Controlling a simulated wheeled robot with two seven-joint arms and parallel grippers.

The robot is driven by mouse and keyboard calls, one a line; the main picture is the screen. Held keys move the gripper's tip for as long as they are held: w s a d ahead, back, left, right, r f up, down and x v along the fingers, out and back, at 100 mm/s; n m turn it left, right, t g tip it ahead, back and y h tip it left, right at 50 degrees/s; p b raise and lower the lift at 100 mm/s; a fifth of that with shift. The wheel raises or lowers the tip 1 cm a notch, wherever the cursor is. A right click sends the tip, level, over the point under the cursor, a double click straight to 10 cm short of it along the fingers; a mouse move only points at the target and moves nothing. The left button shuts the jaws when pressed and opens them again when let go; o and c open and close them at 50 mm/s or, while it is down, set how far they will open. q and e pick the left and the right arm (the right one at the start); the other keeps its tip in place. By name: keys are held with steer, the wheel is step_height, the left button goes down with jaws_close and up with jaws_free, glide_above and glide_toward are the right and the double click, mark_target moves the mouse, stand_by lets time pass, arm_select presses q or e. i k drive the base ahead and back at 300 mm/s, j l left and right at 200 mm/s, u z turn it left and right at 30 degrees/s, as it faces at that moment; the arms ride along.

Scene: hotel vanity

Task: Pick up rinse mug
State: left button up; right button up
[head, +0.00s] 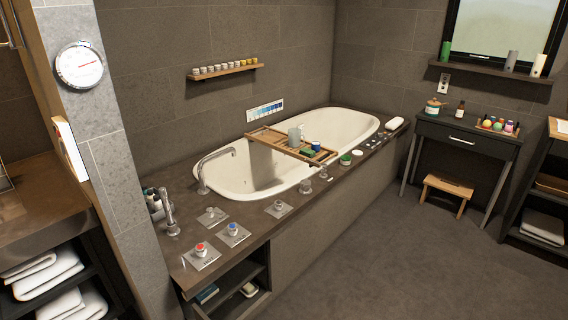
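I cannot tell for sure which vessel is the rinse mug. A pale grey, jug-like vessel (295,136) stands upright on the wooden bath tray (262,137), which lies across the bathtub (215,180). A small blue cup-like item (316,146) stands to its right on the tray, near a green block (306,151). Small clear vessels (305,186) stand on the dark tub ledge in front. Neither of my grippers is in view.
The dark ledge (240,247) carries plates with red and blue knobs, a tap (170,212) and small items along its front edge. A black side table (465,140) and wooden stool (447,190) stand at right. The floor (400,250) in front is clear.

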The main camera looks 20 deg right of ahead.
mark_target(295, 134)
steer(key=i+l, duration=0.1)
steer(key=l, duration=0.15)
steer(key=i+l, duration=0.1)
steer(key=l, duration=0.2)
steer(key=i+l, duration=0.15)
steer(key=i+l+u, duration=0.2)
steer(key=l, duration=0.3)
steer(key=i+l+u, duration=0.2)
steer(key=l, duration=0.3)
steer(key=i+l+u, duration=0.2)
steer(key=l, duration=0.4)
steer(key=i+l+u, duration=0.25)
steer(key=l, duration=0.3)
steer(key=l+u, duration=0.2)
steer(key=l, duration=0.4)
steer(key=l+u, duration=0.2)
steer(key=l, duration=0.4)
steer(key=i, duration=0.05)
